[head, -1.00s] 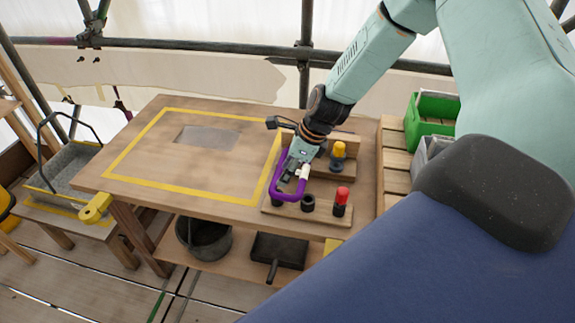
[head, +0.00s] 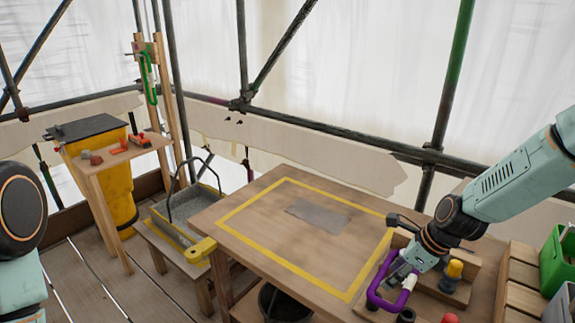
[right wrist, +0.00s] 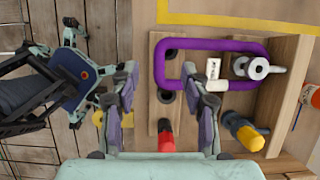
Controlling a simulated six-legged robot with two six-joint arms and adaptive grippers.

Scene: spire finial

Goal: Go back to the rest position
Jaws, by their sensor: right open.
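My right gripper (head: 407,272) is low over the wooden tool holder (right wrist: 180,130) at the table's right end. In the right wrist view its two fingers (right wrist: 161,80) are spread apart, with nothing held between them. A purple loop (right wrist: 210,44) with a white tag lies just beyond the fingertips, and the right finger overlaps its near edge. The purple loop also shows in the head view (head: 372,292), close beside the gripper; I cannot tell whether they touch. A piece of my left arm shows at the left edge of the head view, but its gripper is out of frame.
A red-topped tool (right wrist: 166,136) and a yellow-topped tool (right wrist: 245,132) stand in the holder near the fingers. The worktable (head: 250,215) has a yellow-outlined area with a grey plate (head: 318,214). A green crate (head: 560,260) stands at right. Scaffold poles run behind.

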